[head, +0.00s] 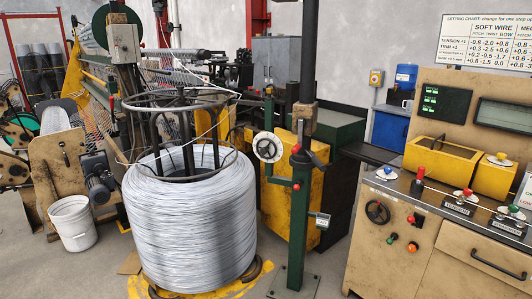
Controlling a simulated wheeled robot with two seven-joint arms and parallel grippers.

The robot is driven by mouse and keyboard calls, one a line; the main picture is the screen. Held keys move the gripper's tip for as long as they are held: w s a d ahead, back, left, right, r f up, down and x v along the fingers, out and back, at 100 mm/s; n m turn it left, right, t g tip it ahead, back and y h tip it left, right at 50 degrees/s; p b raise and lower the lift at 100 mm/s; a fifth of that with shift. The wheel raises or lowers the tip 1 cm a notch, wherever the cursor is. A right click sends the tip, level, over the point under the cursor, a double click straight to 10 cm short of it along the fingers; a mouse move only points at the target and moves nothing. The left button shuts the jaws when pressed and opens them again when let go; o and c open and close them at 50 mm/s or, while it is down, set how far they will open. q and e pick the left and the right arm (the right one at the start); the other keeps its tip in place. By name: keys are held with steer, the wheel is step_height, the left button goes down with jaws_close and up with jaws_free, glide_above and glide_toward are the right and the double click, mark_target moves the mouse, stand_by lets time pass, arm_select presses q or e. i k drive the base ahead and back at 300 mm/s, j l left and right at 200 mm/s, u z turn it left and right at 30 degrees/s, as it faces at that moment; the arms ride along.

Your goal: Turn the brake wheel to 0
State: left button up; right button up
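A second, black handwheel (377,211) is on the front of the beige control cabinet at the right. Neither gripper shows in the head view.
The beige control cabinet (450,235) with knobs and a drawer fills the right side. A white bucket (72,222) stands at left. A yellow machine housing (320,195) is behind the post. Grey floor is open between post and cabinet.

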mark_target(264, 151)
steer(key=i, duration=0.7)
steer(key=i+j+z, duration=0.15)
steer(key=i, duration=0.55)
